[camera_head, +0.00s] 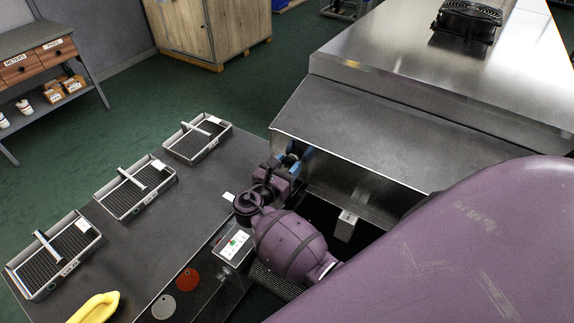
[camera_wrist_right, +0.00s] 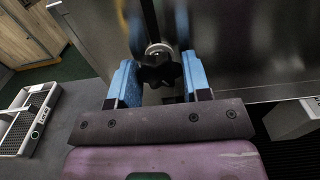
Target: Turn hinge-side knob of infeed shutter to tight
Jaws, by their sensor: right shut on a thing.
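The knob (camera_wrist_right: 160,73) is black and lobed, on a metal stud at the edge of a shiny steel panel (camera_wrist_right: 245,50), which appears to be the infeed shutter. My right gripper (camera_wrist_right: 160,84) has its blue fingers on either side of the knob and is shut on it. In the head view my right gripper (camera_head: 287,162) is at the left end of the dryer's steel front, with my purple arm reaching in from the right. The knob is not clear there. Its pointer or markings cannot be read. My left gripper is not in view.
The steel dryer hood (camera_head: 370,125) rises behind and right of the gripper. A dark table (camera_head: 165,225) at left holds mesh trays with handles, the nearest being this one (camera_head: 55,258), a yellow object (camera_head: 95,307) and red and grey discs.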

